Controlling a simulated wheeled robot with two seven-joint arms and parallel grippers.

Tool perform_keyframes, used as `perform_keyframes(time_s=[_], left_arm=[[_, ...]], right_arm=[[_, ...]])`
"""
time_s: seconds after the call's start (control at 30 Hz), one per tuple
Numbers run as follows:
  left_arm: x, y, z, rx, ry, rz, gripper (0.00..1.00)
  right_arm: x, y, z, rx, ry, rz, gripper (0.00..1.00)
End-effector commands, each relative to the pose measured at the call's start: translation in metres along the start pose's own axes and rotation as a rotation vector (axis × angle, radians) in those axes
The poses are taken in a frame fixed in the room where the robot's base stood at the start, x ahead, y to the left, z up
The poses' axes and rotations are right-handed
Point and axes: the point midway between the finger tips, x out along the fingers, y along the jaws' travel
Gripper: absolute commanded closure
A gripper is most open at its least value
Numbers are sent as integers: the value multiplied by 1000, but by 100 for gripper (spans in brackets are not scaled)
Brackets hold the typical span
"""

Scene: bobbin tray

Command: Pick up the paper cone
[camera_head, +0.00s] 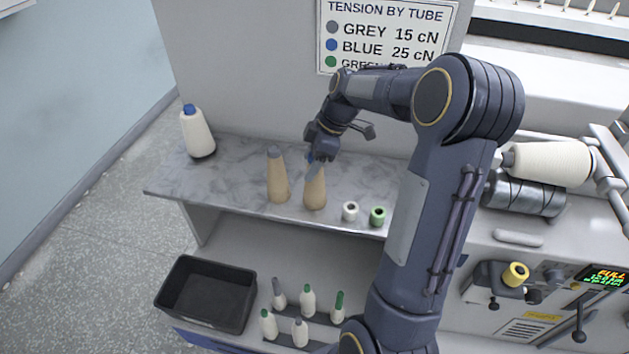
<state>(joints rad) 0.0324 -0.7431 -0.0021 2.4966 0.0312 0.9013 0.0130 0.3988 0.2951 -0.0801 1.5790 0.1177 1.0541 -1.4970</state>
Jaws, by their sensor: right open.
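Two tan paper cones stand upright on the marble-patterned shelf (235,178). The left cone (278,182) has a grey tip and shows fully. The right cone (315,193) is partly hidden at its top by my right gripper (316,168). A bit of blue shows at that cone's top. My right gripper is open and reaches down at the right cone's upper part; whether it touches the cone cannot be told. My left gripper is not in view.
A white yarn cone with a blue tip (197,133) stands at the shelf's left end. Two small spools, white (350,211) and green (378,216), sit right of the cones. Below are a black bin (206,292) and several bobbins. A sign (388,38) hangs behind.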

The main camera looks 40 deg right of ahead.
Motion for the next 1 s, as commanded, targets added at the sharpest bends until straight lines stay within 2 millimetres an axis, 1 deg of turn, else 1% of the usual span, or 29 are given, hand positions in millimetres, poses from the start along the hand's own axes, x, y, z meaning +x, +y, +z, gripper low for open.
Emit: perform_keyframes(time_s=[0.17,0.6,0.63,0.87,0.97,1.0], left_arm=[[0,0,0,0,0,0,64],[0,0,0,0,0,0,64],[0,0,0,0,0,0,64],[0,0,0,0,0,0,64],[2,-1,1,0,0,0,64],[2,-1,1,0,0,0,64]], right_arm=[[0,0,0,0,0,0,41],[0,0,0,0,0,0,99],[0,0,0,0,0,0,100],[-2,0,-1,-1,1,1,100],[-10,0,-5,-2,2,2,100],[-16,1,-7,-2,2,4,100]])
